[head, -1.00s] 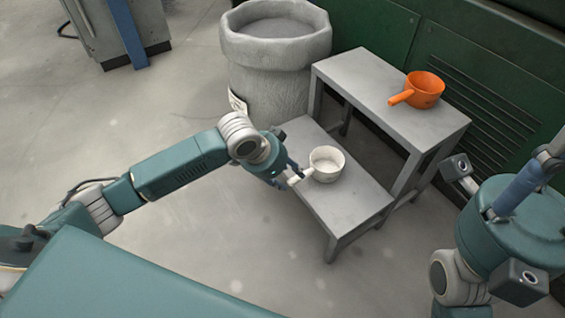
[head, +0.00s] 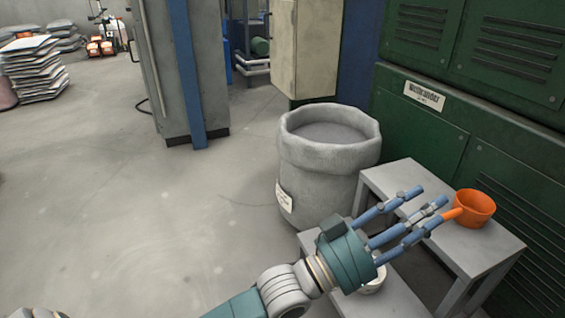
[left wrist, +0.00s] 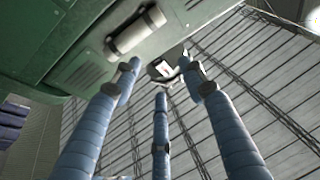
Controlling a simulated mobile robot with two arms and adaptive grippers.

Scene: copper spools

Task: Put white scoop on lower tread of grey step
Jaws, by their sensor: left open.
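The white scoop (head: 375,285) sits on the lower tread of the grey step (head: 388,302), mostly hidden behind my left gripper. My left gripper (head: 425,212) is open, its blue fingers spread and raised in front of the step. In the head view its fingertips overlap the upper tread and come close to the orange scoop's handle; I cannot tell the depth gap. In the left wrist view the fingers (left wrist: 160,72) are apart with nothing between them. My right gripper is not in view.
An orange scoop (head: 475,208) stands on the upper tread (head: 480,248). A large grey bin (head: 325,165) stands left of the step. Green cabinets (head: 455,130) rise behind.

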